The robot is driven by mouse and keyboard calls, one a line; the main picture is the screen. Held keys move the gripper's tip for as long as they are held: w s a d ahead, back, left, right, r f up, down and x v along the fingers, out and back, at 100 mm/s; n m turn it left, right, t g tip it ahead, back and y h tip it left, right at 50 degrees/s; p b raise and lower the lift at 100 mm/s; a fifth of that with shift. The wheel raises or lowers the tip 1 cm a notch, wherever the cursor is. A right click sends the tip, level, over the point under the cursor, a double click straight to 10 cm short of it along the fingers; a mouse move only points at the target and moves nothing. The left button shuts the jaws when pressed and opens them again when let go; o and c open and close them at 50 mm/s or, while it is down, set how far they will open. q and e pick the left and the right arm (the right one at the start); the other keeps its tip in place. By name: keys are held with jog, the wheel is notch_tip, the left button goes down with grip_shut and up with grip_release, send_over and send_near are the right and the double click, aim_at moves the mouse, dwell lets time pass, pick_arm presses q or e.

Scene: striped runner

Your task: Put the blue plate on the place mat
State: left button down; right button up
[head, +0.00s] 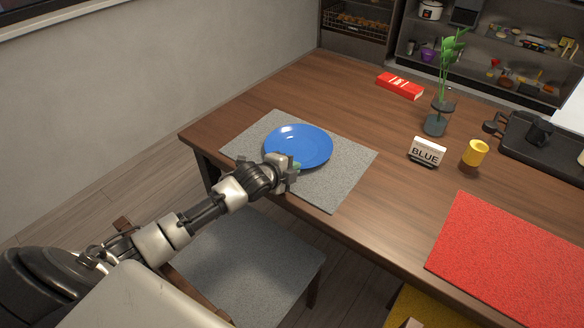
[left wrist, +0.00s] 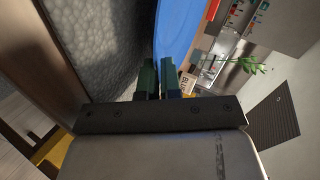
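The blue plate (head: 300,145) is flat and face up over the grey place mat (head: 345,172), on its far-left part; I cannot tell whether it rests on the mat or hovers just above. My left gripper (head: 292,168) is at the plate's near edge. In the left wrist view the two green-tipped fingers (left wrist: 159,80) are close together with the rim of the plate (left wrist: 176,25) between them. The grey mat also shows in the left wrist view (left wrist: 100,45). My right gripper is not in view.
A sign reading BLUE (head: 427,152), a yellow cup (head: 475,153), a plant in a glass vase (head: 436,124) and a red box (head: 400,86) stand right of the mat. A red mat (head: 510,255) lies at the right. A grey-seated chair (head: 245,265) is below the table edge.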

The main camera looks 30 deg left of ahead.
pick_arm(q)
jog(key=shift+r, duration=0.15)
jog(key=c, duration=1.6)
grip_release()
jog(key=p+v, duration=0.1)
jog(key=v, duration=1.1)
